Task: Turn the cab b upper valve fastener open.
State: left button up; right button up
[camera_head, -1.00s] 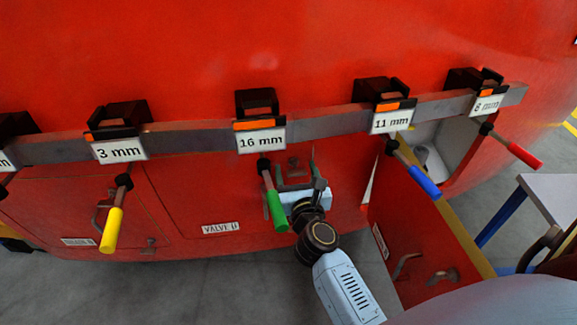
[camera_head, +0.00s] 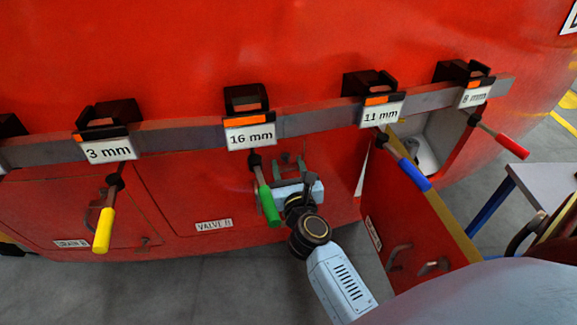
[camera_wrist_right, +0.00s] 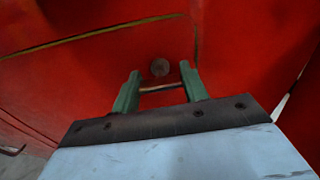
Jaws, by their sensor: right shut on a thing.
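The valve fastener (camera_wrist_right: 160,68) shows in the right wrist view as a round grey pivot with a thin metal bar below it, on the red hatch panel. My right gripper (camera_wrist_right: 161,84) has its two green fingers on either side of this bar, shut on it. In the head view my right gripper (camera_head: 292,163) is at the upper right corner of the closed hatch labelled VALVE II (camera_head: 213,225). The fastener is small and partly hidden there by the fingers and wrist. My left gripper is not in view.
A grey rail (camera_head: 310,122) holds labelled tools. The green-handled 16 mm tool (camera_head: 269,206) hangs just left of my right gripper. A blue-handled tool (camera_head: 415,175) hangs over an open red door (camera_head: 420,225) at right. A table (camera_head: 545,183) stands far right.

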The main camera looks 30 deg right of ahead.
jog(key=n+p, duration=0.2)
jog(key=n, duration=0.2)
jog(key=shift+r+n+p, duration=0.15)
jog(key=shift+n+p, duration=0.2)
jog(key=shift+n, duration=0.05)
jog(key=n+p, duration=0.2)
jog(key=n, duration=0.2)
jog(key=n+p, duration=0.2)
jog(key=n, duration=0.2)
jog(key=shift+n+p, duration=1.3)
jog(key=shift+n, duration=0.9)
jog(key=o, duration=1)
jog(key=shift+f, duration=0.2)
